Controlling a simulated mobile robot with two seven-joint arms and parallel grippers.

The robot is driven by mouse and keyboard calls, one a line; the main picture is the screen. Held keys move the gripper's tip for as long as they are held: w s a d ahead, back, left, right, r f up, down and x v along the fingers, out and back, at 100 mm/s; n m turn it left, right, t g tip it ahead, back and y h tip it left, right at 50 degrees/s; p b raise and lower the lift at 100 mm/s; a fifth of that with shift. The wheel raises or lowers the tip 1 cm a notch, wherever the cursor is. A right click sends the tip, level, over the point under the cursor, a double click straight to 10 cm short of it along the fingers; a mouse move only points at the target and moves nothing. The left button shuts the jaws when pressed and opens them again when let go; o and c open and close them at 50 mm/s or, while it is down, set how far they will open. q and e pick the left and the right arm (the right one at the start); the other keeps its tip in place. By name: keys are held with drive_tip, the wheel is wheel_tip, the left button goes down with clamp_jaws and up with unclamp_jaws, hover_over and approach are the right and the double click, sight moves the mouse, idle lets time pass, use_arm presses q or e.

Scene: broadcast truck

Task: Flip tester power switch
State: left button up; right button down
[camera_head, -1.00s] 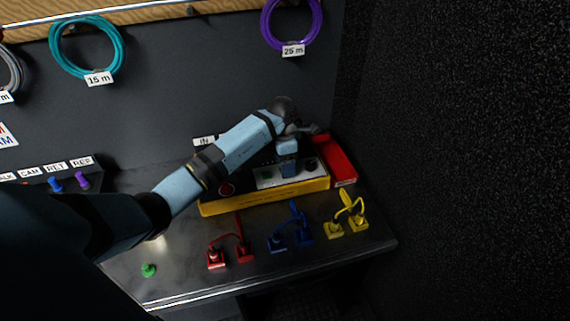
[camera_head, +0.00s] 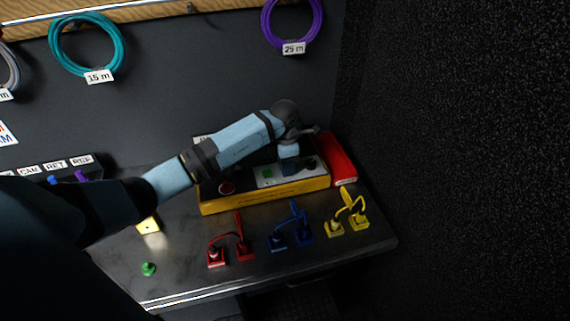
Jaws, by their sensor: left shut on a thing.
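The tester (camera_head: 265,196) is a yellow-sided box with a dark top, standing on the bench against the back wall. A red round part (camera_head: 227,188) sits at its left, and a pale panel with a green spot (camera_head: 267,174) is near its middle. My left gripper (camera_head: 290,168) points down onto the tester's top, just right of the green spot. It is shut on a small part there, which looks to be the power switch; the fingers and wrist hide it. My right gripper is not in view.
A red bin (camera_head: 343,160) stands right of the tester. Red (camera_head: 216,258), blue (camera_head: 278,243) and yellow (camera_head: 334,229) cable plugs lie along the bench front. A green knob-like piece (camera_head: 148,269) is at the left front. A dark wall closes the right side.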

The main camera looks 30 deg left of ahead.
use_arm(q)
drive_tip(key=shift+s+d+t+y+b, duration=0.1)
drive_tip(key=shift+d+t+y+b, duration=0.05)
drive_tip(key=shift+t+y+b, duration=0.55)
drive_tip(key=shift+t+y, duration=0.3)
drive_tip(key=o, duration=0.9)
drive_tip(key=shift+s, duration=0.1)
drive_tip(key=shift+o, duration=0.2)
wheel_tip(320, 180, up, 14)
drive_tip(key=s+d, duration=0.1)
drive_tip(key=d, duration=0.1)
drive_tip(key=shift+s+f, duration=0.2)
drive_tip(key=shift+s, duration=0.05)
